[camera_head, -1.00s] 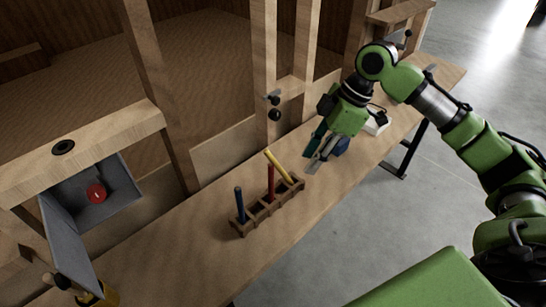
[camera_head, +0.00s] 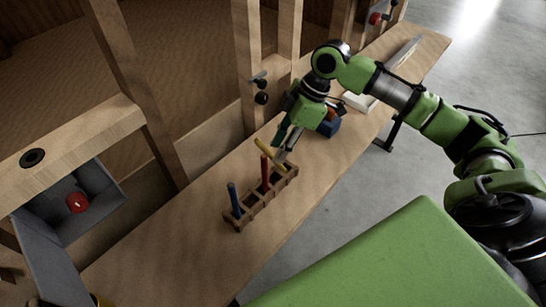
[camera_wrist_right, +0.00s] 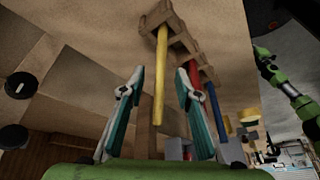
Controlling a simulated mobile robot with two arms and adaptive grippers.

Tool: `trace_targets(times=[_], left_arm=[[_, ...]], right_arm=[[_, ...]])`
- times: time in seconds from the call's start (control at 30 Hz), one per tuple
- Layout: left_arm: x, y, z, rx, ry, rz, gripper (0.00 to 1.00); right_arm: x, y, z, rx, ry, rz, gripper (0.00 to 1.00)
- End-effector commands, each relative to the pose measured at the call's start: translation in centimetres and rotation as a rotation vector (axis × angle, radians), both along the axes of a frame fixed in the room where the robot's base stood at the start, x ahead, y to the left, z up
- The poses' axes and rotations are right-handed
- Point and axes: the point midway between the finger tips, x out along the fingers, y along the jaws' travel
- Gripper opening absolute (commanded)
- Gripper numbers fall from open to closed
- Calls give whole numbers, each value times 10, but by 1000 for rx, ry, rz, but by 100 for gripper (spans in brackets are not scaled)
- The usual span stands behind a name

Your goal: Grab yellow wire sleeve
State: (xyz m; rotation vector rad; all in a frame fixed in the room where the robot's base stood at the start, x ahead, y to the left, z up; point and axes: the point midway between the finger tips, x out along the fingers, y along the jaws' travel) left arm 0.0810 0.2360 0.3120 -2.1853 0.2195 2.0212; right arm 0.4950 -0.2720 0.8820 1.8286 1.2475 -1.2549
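The yellow wire sleeve (camera_head: 268,152) leans at a tilt in the far end slot of a small wooden rack (camera_head: 262,207) on the bench. My right gripper (camera_head: 283,152) is at that end of the rack, close to the sleeve. In the right wrist view my right gripper (camera_wrist_right: 160,80) is open, and the yellow sleeve (camera_wrist_right: 160,75) shows between its two fingers, with gaps on both sides. A red sleeve (camera_head: 265,172) and a blue one (camera_head: 234,200) stand in the same rack. My left gripper cannot be made out in either view.
A blue-and-orange object (camera_head: 328,124) sits on the bench (camera_head: 200,235) behind the right gripper. A wooden post (camera_head: 243,60) with black knobs stands behind the bench. A grey open box (camera_head: 70,225) holds a red round thing at left. The front bench is clear.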

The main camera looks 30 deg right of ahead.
Motion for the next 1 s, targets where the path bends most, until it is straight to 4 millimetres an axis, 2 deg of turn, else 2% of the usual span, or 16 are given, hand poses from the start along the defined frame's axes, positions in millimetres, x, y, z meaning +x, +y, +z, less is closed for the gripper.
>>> trace_targets(times=[0.1, 0.2, 0.37, 0.57, 0.6, 0.7, 1.0], left_arm=[[15, -2, 3, -3, -22, 0, 0], [20, -2, 6, -4, -30, 0, 0], [17, -2, 7, -4, -26, 0, 0], [11, -2, 6, -3, -17, 0, 0], [9, -2, 6, -2, -15, 0, 0], [7, -1, 6, -3, -12, 0, 0], [7, -1, 6, -2, -10, -1, 0]], right_arm=[[0, 4, -11, 1, 5, 2, 30], [1, 9, -24, 1, 5, 1, 30], [4, 17, -45, 1, 3, 1, 30], [4, 17, -47, -1, 1, 1, 30], [4, 17, -47, -1, 1, 1, 28], [5, 17, -47, -1, 1, 1, 2], [5, 17, -47, -1, 1, 1, 0]])
